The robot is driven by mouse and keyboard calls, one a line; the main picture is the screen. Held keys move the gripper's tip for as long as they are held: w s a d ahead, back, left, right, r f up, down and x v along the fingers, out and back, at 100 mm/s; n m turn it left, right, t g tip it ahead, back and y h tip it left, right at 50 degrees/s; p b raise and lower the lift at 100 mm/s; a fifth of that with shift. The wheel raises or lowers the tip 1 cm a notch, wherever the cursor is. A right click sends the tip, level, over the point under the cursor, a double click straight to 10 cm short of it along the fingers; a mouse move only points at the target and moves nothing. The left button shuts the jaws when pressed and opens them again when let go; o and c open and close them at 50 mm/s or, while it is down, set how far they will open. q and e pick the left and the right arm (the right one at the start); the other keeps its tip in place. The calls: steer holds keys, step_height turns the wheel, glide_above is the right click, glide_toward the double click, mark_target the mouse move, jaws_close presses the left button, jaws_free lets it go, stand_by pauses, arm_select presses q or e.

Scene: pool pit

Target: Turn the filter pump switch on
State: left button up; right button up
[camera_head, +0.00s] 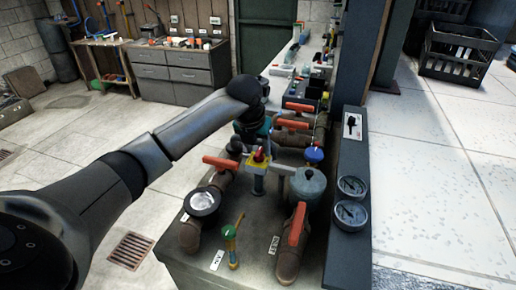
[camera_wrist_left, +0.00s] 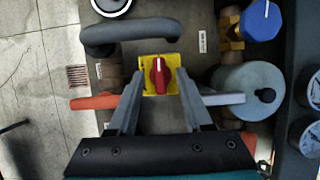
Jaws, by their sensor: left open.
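The filter pump switch is a red rotary knob on a yellow plate (camera_wrist_left: 158,76). A white line on the knob points roughly up in the left wrist view. In the head view the switch (camera_head: 260,157) stands among the pipes on the pump block. My left gripper (camera_wrist_left: 158,72) is open, with one finger on each side of the yellow plate and the knob between them. Whether the fingertips touch the knob I cannot tell. In the head view the gripper comes down over the switch from behind and its fingers are partly hidden. My right gripper is not in view.
Red-handled valves (camera_head: 297,224) and brown pipes crowd the block around the switch. A grey round canister (camera_wrist_left: 250,92) and a blue knob (camera_wrist_left: 261,20) are close on the right. Two gauges (camera_head: 351,200) sit on the dark post. Open tiled floor (camera_head: 420,150) lies to the right.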

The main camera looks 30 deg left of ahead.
arm_select(q)
steer(key=shift+f, duration=0.25)
jaws_close()
stand_by(0.3)
